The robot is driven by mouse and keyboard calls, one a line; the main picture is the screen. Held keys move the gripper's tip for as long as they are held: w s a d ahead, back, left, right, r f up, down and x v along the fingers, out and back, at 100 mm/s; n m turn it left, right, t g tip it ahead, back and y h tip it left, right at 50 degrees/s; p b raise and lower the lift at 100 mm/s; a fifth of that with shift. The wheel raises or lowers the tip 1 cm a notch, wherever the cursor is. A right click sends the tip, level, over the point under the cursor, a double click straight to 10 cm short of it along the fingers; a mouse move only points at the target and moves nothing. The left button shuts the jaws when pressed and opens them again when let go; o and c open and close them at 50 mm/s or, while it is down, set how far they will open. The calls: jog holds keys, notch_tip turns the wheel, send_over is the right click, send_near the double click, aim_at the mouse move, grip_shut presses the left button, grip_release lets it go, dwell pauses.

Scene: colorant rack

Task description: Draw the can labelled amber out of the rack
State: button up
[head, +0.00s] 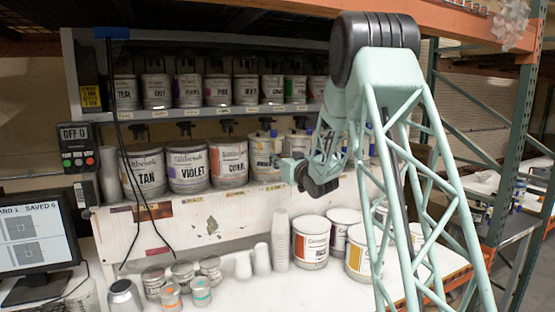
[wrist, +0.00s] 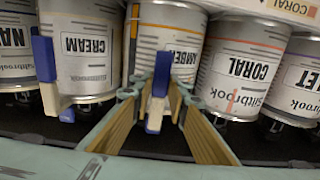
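The amber can (wrist: 168,38) sits in the rack between the coral and cream cans, its label upside down and partly covered in the wrist view. In the head view the amber can (head: 262,152) is on the lower shelf, right of the coral can. A blue and white lever (wrist: 158,95) is at its front, between my fingers. My gripper (wrist: 157,98) is open, its tan-padded fingers on either side of the lever with visible gaps. My gripper also shows in the head view (head: 284,168), in front of the shelf; its fingers are hard to make out there.
The coral can (wrist: 238,62) and cream can (wrist: 82,55) stand close on both sides. The cream can has another blue lever (wrist: 45,65). Below the rack, a white bench (head: 235,293) holds several cans and cups. A monitor (head: 35,245) stands at left.

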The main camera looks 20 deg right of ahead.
grip_shut()
jog(key=shift+r+b, duration=0.35)
dwell(0.6)
